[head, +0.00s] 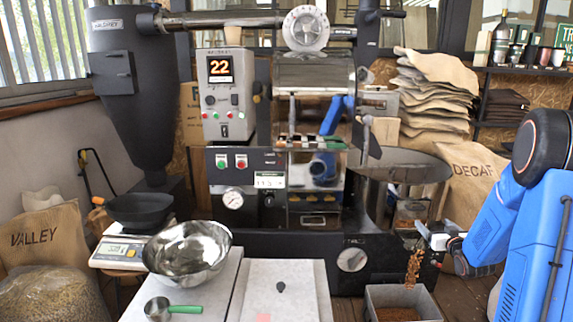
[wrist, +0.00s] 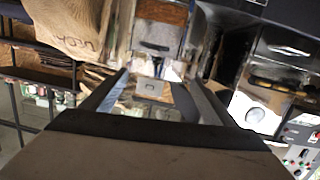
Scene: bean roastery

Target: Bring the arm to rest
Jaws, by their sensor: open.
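My blue arm reaches in from the right edge of the head view. My gripper (head: 432,238) is at its end, small and partly unclear, at the right side of the black roaster (head: 320,245). In the wrist view my gripper (wrist: 160,84) shows two dark fingers spread apart. I see nothing clamped between them; roaster parts show beyond the gap. A narrow column of brown beans (head: 413,268) shows just below and left of my gripper, above a grey bin (head: 376,297) with brown contents.
A steel bowl (head: 188,252), a green-handled scoop (head: 158,308) and a scale (head: 118,252) are at the front left. The round cooling tray (head: 405,163) and a DECAF sack (head: 475,180) are close to my arm. Stacked sacks (head: 435,90) stand behind.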

